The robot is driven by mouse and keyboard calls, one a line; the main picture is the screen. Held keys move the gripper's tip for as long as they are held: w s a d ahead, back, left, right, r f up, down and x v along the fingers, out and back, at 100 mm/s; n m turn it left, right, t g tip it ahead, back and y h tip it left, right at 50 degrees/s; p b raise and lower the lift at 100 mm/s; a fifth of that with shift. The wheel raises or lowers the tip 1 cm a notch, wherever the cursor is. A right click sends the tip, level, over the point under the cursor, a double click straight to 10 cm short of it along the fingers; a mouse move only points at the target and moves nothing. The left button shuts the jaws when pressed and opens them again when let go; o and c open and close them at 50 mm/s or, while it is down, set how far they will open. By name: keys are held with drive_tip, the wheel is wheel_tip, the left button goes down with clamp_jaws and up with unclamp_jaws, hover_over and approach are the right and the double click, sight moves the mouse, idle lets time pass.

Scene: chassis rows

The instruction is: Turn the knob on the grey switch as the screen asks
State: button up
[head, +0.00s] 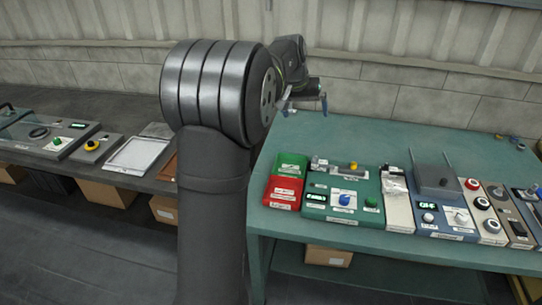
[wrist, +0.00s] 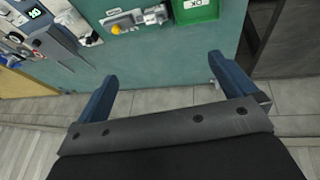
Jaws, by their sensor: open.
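My gripper (head: 306,100) hangs in the air above the back left of the green table, apart from every device. In the wrist view my gripper (wrist: 163,70) has its two blue fingers wide apart with nothing between them. A blue-grey panel (head: 445,232) on the green table has a lit screen (head: 428,217), seemingly reading OFF, and a white knob (head: 461,217). A smaller grey box (head: 93,149) with a yellow-and-black knob (head: 92,145) lies on the dark left bench. I cannot tell for certain which is the grey switch.
A green panel (head: 315,208) with a blue knob (head: 344,198) stands beside red and green boxes (head: 285,190). Narrow panels with round knobs (head: 482,203) line the right. The green table's back half (head: 400,140) is mostly clear. A tray (head: 134,155) lies on the left bench.

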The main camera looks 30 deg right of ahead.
idle(0.8)
drive_tip(key=shift+d+f, duration=0.2)
drive_tip(key=c, duration=0.6)
drive_tip(key=shift+g+y, duration=0.3)
drive_tip(key=shift+y, duration=0.4)
drive_tip(key=d+f, duration=0.1)
drive_tip(key=w+d+f, duration=0.1)
drive_tip(key=f, duration=0.1)
drive_tip(key=d+f, duration=0.1)
drive_tip(key=d, duration=0.1)
drive_tip(key=shift+w+f, duration=0.15)
drive_tip(key=shift+w, duration=0.15)
drive_tip(key=c, duration=0.8)
drive_tip(key=y, duration=0.3)
approach(316, 157)
drive_tip(key=shift+w+g, duration=0.2)
drive_tip(key=shift+g, duration=0.1)
drive_tip(key=shift+c, duration=0.2)
drive_tip(key=shift+f, duration=4.35)
